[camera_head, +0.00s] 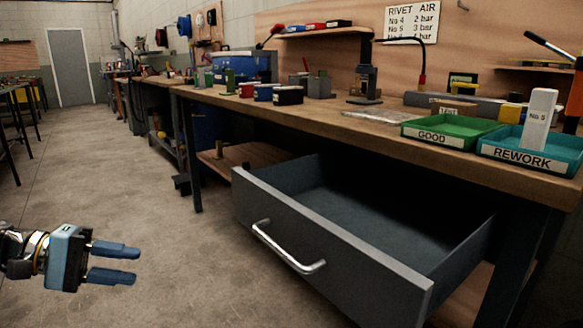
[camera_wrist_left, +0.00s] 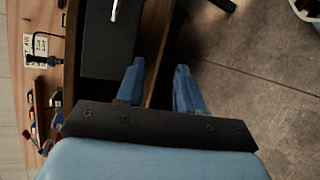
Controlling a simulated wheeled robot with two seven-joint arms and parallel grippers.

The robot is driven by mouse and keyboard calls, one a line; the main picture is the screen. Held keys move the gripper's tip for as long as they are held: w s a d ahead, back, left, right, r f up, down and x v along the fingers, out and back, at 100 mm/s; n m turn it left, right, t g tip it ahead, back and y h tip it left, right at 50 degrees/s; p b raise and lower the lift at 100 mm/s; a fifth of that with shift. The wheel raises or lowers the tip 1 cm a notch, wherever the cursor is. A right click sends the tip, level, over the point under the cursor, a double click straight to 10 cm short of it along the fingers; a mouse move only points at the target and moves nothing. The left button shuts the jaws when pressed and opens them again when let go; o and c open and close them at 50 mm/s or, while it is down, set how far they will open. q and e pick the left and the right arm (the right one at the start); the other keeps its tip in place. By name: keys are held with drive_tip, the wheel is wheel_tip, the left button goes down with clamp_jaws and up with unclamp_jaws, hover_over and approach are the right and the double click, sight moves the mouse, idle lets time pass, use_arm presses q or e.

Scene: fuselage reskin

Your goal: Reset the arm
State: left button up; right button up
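My left gripper (camera_head: 118,263) reaches in from the lower left of the head view. Its two blue fingers are apart with nothing between them, over bare floor and to the left of the open drawer. The left wrist view also shows the open fingers (camera_wrist_left: 160,88), with a piece of the bench and drawer beyond them. My right gripper is not in view.
A grey drawer (camera_head: 330,258) with a silver handle (camera_head: 287,250) stands pulled out below the wooden bench (camera_head: 330,122). A green GOOD tray (camera_head: 447,137) and a teal REWORK tray (camera_head: 520,158) sit on the bench. The concrete floor (camera_head: 110,170) at left is clear.

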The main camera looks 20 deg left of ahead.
use_arm(q)
drive_tip(key=w+d+f+g+y+p, duration=0.2)
drive_tip(key=w+d+f, duration=0.1)
drive_tip(key=f, duration=0.6)
drive_tip(key=w+d+f+n+g+y+p, duration=0.1)
drive_tip(key=w+d+f+g, duration=0.15)
drive_tip(key=f, duration=0.55)
drive_tip(key=w+d+f+g+y+p, duration=0.1)
drive_tip(key=w+d+f+y+p, duration=0.2)
drive_tip(key=f, duration=0.6)
drive_tip(key=s+d+f+m+g+y+p, duration=0.1)
drive_tip(key=s+d+f+m+g+y, duration=0.2)
drive_tip(key=d+f, duration=0.6)
drive_tip(key=s+d+f+m+t+h+p, duration=0.1)
drive_tip(key=s+d+f+m+t+p, duration=0.1)
drive_tip(key=s+d+f, duration=0.5)
drive_tip(key=s+d+m+p, duration=0.1)
drive_tip(key=d+m, duration=0.1)
drive_tip(key=d, duration=0.1)
drive_tip(key=shift+s+d+f+m, duration=0.25)
drive_tip(key=shift+d+m, duration=0.05)
drive_tip(key=shift+a+f, duration=0.1)
